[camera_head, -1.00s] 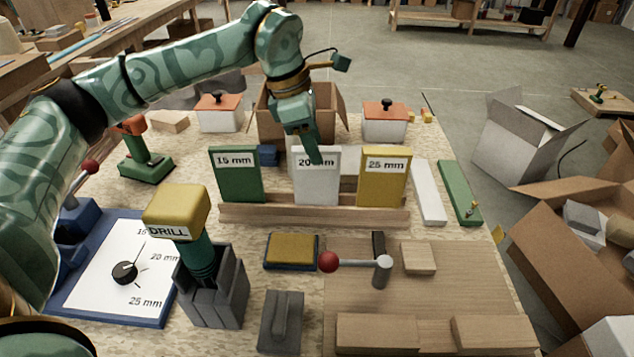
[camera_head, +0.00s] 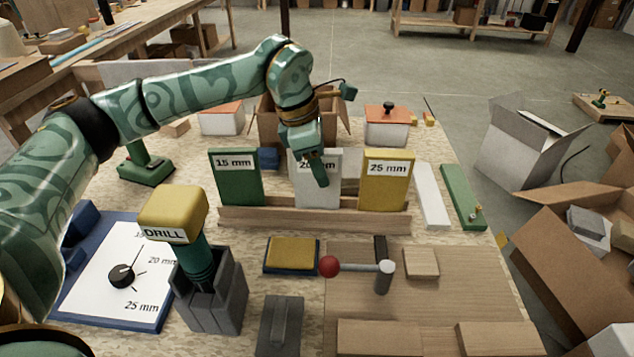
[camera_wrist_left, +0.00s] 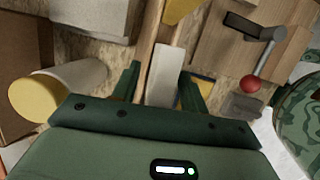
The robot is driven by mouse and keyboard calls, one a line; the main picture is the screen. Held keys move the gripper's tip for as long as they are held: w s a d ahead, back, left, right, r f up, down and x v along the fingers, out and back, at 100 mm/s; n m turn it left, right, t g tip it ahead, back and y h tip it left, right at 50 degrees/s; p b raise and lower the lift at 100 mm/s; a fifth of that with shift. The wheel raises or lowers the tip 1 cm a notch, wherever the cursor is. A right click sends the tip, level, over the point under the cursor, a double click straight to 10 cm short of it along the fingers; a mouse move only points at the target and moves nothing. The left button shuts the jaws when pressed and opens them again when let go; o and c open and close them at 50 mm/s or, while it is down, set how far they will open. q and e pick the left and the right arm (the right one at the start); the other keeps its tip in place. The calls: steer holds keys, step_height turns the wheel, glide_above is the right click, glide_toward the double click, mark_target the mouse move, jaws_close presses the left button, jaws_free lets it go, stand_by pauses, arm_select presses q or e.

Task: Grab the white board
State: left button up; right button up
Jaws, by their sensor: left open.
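The white board (camera_head: 318,190), marked 20 mm with its label partly hidden, stands upright in the middle of a wooden rack (camera_head: 310,220). A green 15 mm board (camera_head: 236,182) is to its left and a yellow 25 mm board (camera_head: 385,185) to its right. My left gripper (camera_head: 320,170) is open at the top of the white board, pointing down. In the left wrist view the white board (camera_wrist_left: 164,76) shows between the two spread fingers of the gripper (camera_wrist_left: 160,85), with gaps on both sides. My right gripper is not in view.
A yellow-topped drill (camera_head: 175,212) stands in a grey holder in front left. A red-knobbed lever (camera_head: 350,267) is in front of the rack. White (camera_head: 431,195) and green (camera_head: 462,197) strips lie to the right. Lidded boxes (camera_head: 386,124) and a cardboard box stand behind.

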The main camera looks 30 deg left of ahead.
arm_select(q)
jaws_close()
stand_by(0.3)
